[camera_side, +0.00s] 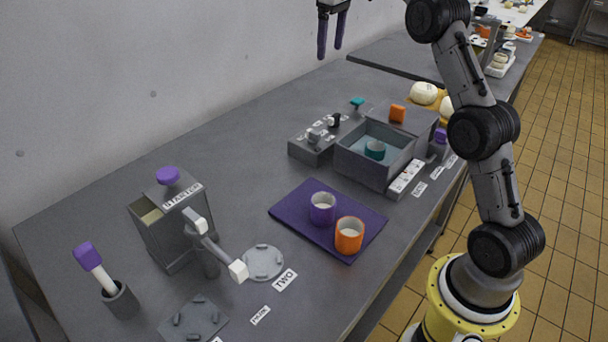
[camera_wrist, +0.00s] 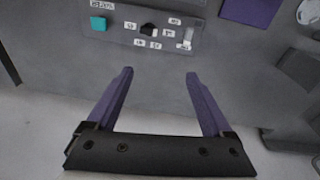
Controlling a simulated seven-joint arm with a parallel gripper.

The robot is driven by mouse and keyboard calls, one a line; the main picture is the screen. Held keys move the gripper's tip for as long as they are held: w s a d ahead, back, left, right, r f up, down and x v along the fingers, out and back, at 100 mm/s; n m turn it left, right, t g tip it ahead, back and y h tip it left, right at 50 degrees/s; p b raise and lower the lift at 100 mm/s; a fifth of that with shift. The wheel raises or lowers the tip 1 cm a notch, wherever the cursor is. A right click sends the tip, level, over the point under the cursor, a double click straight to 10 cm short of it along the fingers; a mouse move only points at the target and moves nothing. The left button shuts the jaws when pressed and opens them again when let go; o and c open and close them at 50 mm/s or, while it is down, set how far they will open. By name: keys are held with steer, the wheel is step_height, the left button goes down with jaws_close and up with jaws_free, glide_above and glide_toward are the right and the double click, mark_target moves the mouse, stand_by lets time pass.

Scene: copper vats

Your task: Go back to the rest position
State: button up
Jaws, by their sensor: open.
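My gripper (camera_side: 331,38) is raised high above the back of the grey table (camera_side: 235,125), near the wall, at the top of the side view. Its two purple fingers point down and stand apart with nothing between them. In the wrist view my gripper (camera_wrist: 155,85) is also open and empty, above bare grey table. The control panel with a teal button and a black knob (camera_wrist: 148,30) lies beyond the fingertips in that view. The gripper touches nothing.
A purple mat (camera_side: 290,205) holds a purple cup (camera_side: 323,208) and an orange cup (camera_side: 349,235). A grey open box (camera_side: 358,165) has a teal cup inside. A grey box labelled STARTER (camera_side: 155,235) and a purple-handled tool (camera_side: 90,256) stand at left. The space around my gripper is clear.

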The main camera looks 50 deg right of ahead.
steer(key=s+a+r+n+t, duration=0.1)
steer(key=s+a+r, duration=0.4)
steer(key=s+a, duration=0.35)
steer(key=s+a+r+t, duration=0.2)
steer(key=s+a+r, duration=0.4)
steer(key=s, duration=0.4)
steer(key=s+a+f+m, duration=0.1)
steer(key=s+a+f, duration=0.2)
steer(key=s+f, duration=0.5)
steer(key=s+a+f+m+t, duration=0.1)
steer(key=s+a+f, duration=0.2)
steer(key=s+f, duration=0.4)
step_height(320, 180, down, 4)
steer(key=shift+s+r, duration=0.15)
steer(key=shift+s, duration=0.25)
